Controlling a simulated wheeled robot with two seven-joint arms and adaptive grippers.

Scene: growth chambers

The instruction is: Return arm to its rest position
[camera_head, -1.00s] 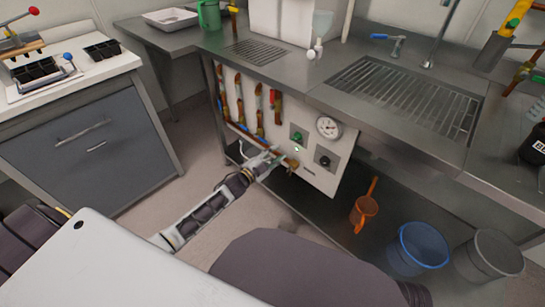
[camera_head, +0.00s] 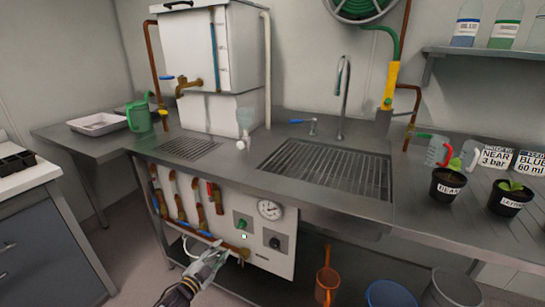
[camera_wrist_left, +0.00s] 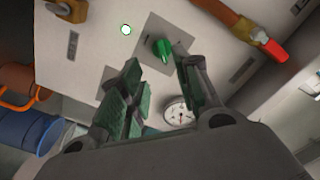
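My left arm reaches in from the bottom of the head view, and its gripper (camera_head: 213,256) is in front of the lower edge of the white valve panel (camera_head: 268,254). In the left wrist view the two fingers of this gripper (camera_wrist_left: 160,85) stand apart with nothing held between them. A green knob (camera_wrist_left: 162,48) on the panel shows beyond the fingertips; the knob also shows in the head view (camera_head: 243,222). Contact between gripper and panel cannot be told. My right gripper is in neither current view.
Pipes with valves (camera_head: 178,204) and a round gauge (camera_head: 270,209) are on the panel. The steel bench with a sink grate (camera_head: 325,170) overhangs it. An orange can (camera_head: 326,287), a blue bucket (camera_head: 390,295) and a grey bin (camera_head: 455,289) stand below right.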

